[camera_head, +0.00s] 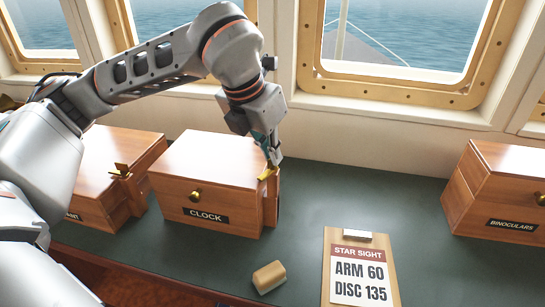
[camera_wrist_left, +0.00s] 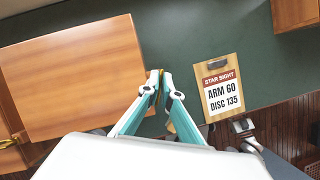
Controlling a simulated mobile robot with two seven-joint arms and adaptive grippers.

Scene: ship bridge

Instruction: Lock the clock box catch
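The clock box (camera_head: 208,165) is a wooden box with a brass knob and a CLOCK label; its lid is down. It also shows at left in the left wrist view (camera_wrist_left: 75,75). Its brass catch (camera_head: 268,174) sits on a wooden post at the box's right side. My left gripper (camera_head: 274,160) points down at the catch from above. In the left wrist view its fingertips are close together, with a sliver of brass between them. The fingers partly hide the catch, so its exact angle is unclear.
Another wooden box (camera_head: 110,165) with a similar post stands at left. A binoculars box (camera_head: 495,190) stands at right. A clipboard (camera_head: 361,268) reads STAR SIGHT, ARM 60, DISC 135. A tan block (camera_head: 269,277) lies near the front edge. The green counter right of the catch is clear.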

